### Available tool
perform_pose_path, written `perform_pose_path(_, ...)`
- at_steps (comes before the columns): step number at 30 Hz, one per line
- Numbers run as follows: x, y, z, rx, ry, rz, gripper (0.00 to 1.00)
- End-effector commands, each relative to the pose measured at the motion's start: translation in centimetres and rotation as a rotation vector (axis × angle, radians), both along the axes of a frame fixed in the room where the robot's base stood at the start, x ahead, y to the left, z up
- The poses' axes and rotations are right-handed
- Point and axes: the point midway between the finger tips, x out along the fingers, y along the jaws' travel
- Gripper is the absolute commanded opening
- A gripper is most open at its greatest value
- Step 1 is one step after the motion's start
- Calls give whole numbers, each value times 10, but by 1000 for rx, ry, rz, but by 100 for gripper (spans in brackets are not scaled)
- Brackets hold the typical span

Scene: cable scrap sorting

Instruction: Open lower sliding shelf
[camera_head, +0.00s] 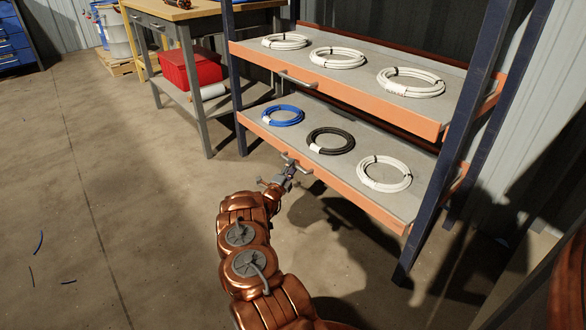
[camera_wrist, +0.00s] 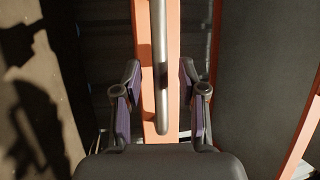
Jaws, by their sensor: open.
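The lower sliding shelf (camera_head: 345,185) has an orange front edge and a grey surface. A blue cable coil (camera_head: 283,116), a black coil (camera_head: 330,142) and a white coil (camera_head: 384,175) lie on it. Its grey bar handle (camera_head: 297,162) is on the front edge, partly hidden by my gripper (camera_head: 277,180). In the wrist view, the handle (camera_wrist: 159,60) runs upright in the picture between the two spread fingers of my gripper (camera_wrist: 159,85). Gaps show on both sides of the bar. My gripper is open and holds nothing.
The upper shelf (camera_head: 360,80) carries several white coils and has its own handle (camera_head: 297,79). Blue rack posts (camera_head: 460,140) stand at the sides. A workbench (camera_head: 185,60) with a red box (camera_head: 193,68) is at the back left. The left floor is mostly clear, with small cable scraps.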

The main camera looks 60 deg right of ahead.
Motion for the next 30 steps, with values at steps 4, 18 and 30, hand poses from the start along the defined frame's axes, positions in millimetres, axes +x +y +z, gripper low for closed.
perform_pose_path(4,2,-13,1,-1,-2,1,41)
perform_pose_path(18,3,-18,4,0,0,2,36)
perform_pose_path(30,3,-18,4,1,1,3,0)
